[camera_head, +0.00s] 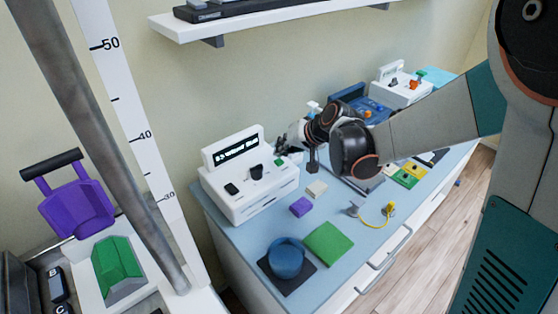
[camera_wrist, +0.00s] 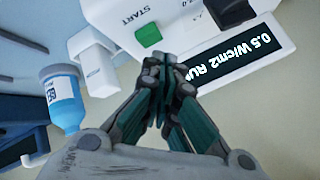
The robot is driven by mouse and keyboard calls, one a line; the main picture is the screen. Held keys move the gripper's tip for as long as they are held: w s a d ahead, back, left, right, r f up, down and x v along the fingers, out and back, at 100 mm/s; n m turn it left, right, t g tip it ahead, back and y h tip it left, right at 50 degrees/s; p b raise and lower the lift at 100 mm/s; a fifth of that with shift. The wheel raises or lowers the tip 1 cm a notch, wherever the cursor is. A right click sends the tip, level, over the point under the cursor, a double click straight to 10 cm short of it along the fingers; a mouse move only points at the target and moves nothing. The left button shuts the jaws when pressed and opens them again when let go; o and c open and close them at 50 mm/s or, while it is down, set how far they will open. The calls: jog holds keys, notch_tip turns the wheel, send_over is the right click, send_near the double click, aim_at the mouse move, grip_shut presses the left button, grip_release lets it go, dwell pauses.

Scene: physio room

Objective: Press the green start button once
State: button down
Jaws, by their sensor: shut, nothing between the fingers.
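The green start button (camera_wrist: 149,35) sits on a white device (camera_wrist: 175,22) under the printed word START in the wrist view. In the head view the device (camera_head: 235,198) stands on a blue-topped cabinet, and the green button (camera_head: 278,161) shows at its right end. My gripper (camera_wrist: 160,58) is shut and empty. Its tips appear just below the button in the wrist view; I cannot tell whether they touch the device. In the head view my gripper (camera_head: 283,145) is small and dark at the device's right end. The display (camera_wrist: 240,62) reads "0.5 W/cm2 RU", the rest cut off.
A purple block (camera_head: 300,207), a blue pot (camera_head: 287,259) and a green pad (camera_head: 328,242) lie in front of the device. A shelf (camera_head: 245,22) hangs above.

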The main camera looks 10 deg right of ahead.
aim_at(283, 161)
jog(key=shift+r+p, duration=1.75)
jog(key=shift+r, duration=0.75)
jog(key=s+d+r+h, duration=0.2)
jog(key=s+d, duration=0.2)
jog(key=s, duration=0.5)
jog(key=s+d+r+h, duration=0.2)
jog(key=s+d, duration=0.2)
jog(key=s, duration=0.6)
jog(key=s+d+r+n+h, duration=0.1)
jog(key=s+d, duration=0.3)
jog(key=s, duration=0.5)
jog(key=shift+s+d+r+h, duration=0.15)
jog(key=shift+s+r+h, duration=0.1)
jog(key=shift+r+h, duration=0.3)
